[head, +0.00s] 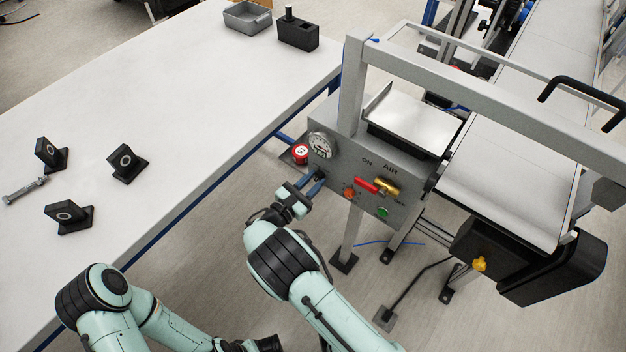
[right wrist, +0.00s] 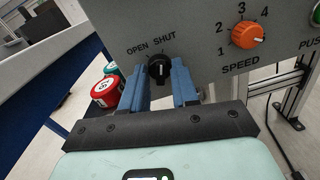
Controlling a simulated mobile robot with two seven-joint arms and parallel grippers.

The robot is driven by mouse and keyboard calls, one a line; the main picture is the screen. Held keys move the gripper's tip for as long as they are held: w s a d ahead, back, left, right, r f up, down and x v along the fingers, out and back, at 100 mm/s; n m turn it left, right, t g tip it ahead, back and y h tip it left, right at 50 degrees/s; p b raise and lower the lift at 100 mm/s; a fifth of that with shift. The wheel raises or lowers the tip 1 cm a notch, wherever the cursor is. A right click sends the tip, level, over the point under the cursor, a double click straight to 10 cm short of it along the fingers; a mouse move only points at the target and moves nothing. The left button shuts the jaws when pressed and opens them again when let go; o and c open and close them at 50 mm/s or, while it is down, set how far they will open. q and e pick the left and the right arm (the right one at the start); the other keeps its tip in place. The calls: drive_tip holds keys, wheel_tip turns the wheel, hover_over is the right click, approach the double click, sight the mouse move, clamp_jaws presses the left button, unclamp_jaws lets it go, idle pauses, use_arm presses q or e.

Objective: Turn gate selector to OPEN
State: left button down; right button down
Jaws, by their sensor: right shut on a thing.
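The gate selector (right wrist: 158,68) is a small black knob with a white mark on the grey control panel (head: 340,165). In the right wrist view, the words OPEN and SHUT stand above it, OPEN to the left. My right gripper (head: 313,185) reaches the panel below the gauge. Its blue fingers (right wrist: 160,82) stand on both sides of the knob and are shut on it. The knob is mostly hidden in the head view. I cannot tell exactly which word its mark points at. My left arm is at the bottom left; its fingers are not in view.
An orange speed knob (right wrist: 247,35) sits right of the selector. A red-handled air valve (head: 366,184) and a green button (head: 383,212) are also on the panel. A red round item (head: 300,152) is left of it. A white table (head: 200,80) fills the left; the conveyor (head: 505,180) is at right.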

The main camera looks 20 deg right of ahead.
drive_tip(key=n+p, duration=0.2)
drive_tip(key=n, duration=0.1)
drive_tip(key=shift+n, duration=0.4)
drive_tip(key=n+p, duration=0.1)
drive_tip(key=n, duration=0.1)
drive_tip(key=shift+n+p, duration=0.35)
drive_tip(key=shift+n, duration=0.05)
drive_tip(key=shift+s+f+n+t+p, duration=0.1)
drive_tip(key=shift+n+t+p, duration=0.3)
drive_tip(key=shift+n+p, duration=1)
drive_tip(key=shift+n+b, duration=0.45)
drive_tip(key=shift+n, duration=0.15)
drive_tip(key=c, duration=0.8)
unclamp_jaws()
drive_tip(key=shift+c, duration=0.2)
